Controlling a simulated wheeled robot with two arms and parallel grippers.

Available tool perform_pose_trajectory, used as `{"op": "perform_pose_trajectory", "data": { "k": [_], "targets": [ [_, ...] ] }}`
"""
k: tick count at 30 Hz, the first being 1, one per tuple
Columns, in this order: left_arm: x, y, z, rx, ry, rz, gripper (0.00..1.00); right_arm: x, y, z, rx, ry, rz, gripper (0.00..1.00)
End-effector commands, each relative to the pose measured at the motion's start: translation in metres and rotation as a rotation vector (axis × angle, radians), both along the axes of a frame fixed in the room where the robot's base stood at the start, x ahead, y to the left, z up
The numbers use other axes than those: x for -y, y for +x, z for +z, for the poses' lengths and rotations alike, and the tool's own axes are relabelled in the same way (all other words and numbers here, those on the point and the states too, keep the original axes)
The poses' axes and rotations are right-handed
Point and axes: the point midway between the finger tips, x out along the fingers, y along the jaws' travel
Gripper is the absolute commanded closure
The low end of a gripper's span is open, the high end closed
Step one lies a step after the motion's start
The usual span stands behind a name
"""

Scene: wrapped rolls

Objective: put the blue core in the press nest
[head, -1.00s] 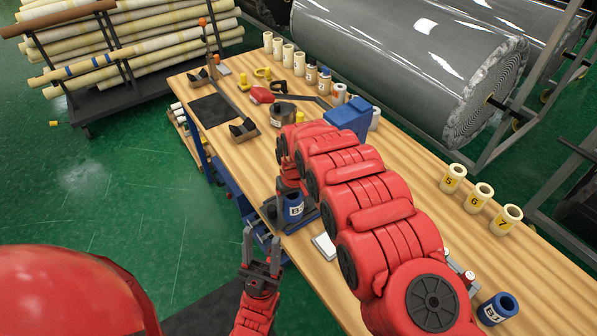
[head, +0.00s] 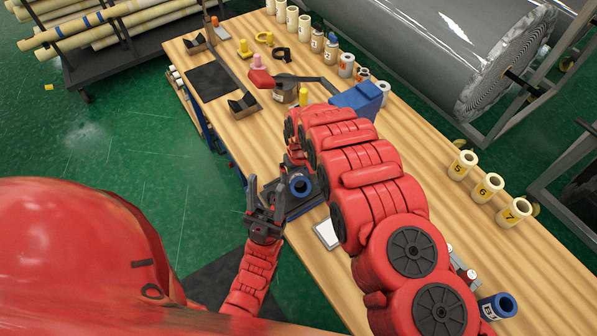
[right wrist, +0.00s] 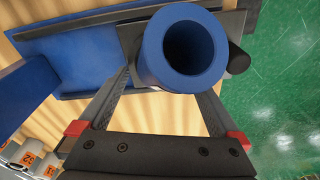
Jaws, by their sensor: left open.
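The blue core (head: 301,185) is a thick upright tube, seen from above beside my right arm. It fills the middle of the right wrist view (right wrist: 150,62), its round opening facing the camera. My right gripper (right wrist: 165,84) has a finger against each side of it and looks shut on it. The press (head: 357,101) is blue, with a dark base under and beside the core. The nest is largely hidden; I cannot tell whether the core touches it. My left gripper (head: 266,190) is open and empty, left of the core off the table's near edge.
Another blue core (head: 497,307) lies at the near right of the wooden table (head: 420,180). Cream cores numbered 5, 6 and 7 (head: 488,187) stand at the right edge. A red-handled tool (head: 261,78) and several small cores crowd the far end.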

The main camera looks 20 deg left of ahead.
Motion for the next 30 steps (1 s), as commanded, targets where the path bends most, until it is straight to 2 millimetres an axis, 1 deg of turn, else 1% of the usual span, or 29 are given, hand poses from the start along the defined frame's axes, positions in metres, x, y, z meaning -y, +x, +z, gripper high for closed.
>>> {"op": "perform_pose_trajectory", "data": {
  "k": [8,11,14,20,23,24,26,27,30],
  "targets": [
    [0.000,0.000,0.001,0.000,0.000,0.000,0.50,0.000,0.002,0.004,0.004,0.002,-0.001,0.00],
    [0.000,0.000,0.004,0.000,0.000,0.000,0.50,0.000,0.002,0.010,0.004,0.002,-0.001,0.00],
    [0.000,0.000,0.008,0.000,0.000,0.000,0.50,0.002,0.001,0.021,0.002,0.001,-0.002,0.00],
    [0.000,0.000,0.016,0.000,0.000,0.000,0.50,0.004,-0.002,0.058,0.006,0.002,-0.002,0.00],
    [0.000,0.000,0.016,0.000,0.000,0.000,0.50,0.005,-0.002,0.078,0.009,0.005,-0.001,0.00],
    [0.000,0.000,0.030,-0.001,0.000,0.000,0.50,0.006,-0.004,0.095,0.007,0.003,-0.001,0.00],
    [0.000,0.000,0.044,0.001,0.000,0.000,0.50,0.007,-0.005,0.112,0.007,0.003,-0.002,0.00],
    [0.000,0.000,0.050,0.001,0.000,0.000,0.50,0.008,-0.006,0.117,0.007,0.003,-0.002,0.00],
    [0.000,0.000,0.059,0.000,0.000,0.000,0.50,0.009,-0.007,0.124,0.006,0.002,-0.001,0.00]
  ]
}}
